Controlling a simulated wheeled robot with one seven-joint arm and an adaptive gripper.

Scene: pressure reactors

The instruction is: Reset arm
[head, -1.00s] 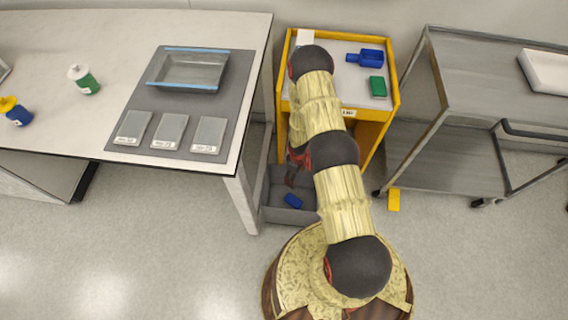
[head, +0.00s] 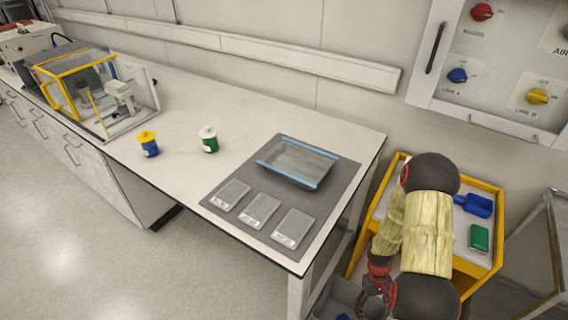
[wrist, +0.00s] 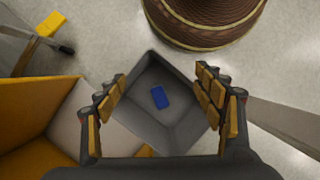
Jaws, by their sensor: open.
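My gripper (wrist: 162,112) is open and empty in the wrist view, its two padded fingers spread apart. It points down over a grey bin (wrist: 185,125) on the floor, with a blue block-like item (wrist: 159,97) lying inside. In the head view my gripper (head: 374,292) is low at the lower right, beside the yellow cart, and partly cut off by the bottom edge. The bin (head: 340,296) shows only in part there.
The yellow cart (head: 378,215) carries a blue scoop (head: 476,205) and a green block (head: 480,237). The white bench (head: 250,125) to the left holds a clear tray (head: 298,162), several flat grey plates, and two small bottles. A wall panel (head: 500,60) is at upper right.

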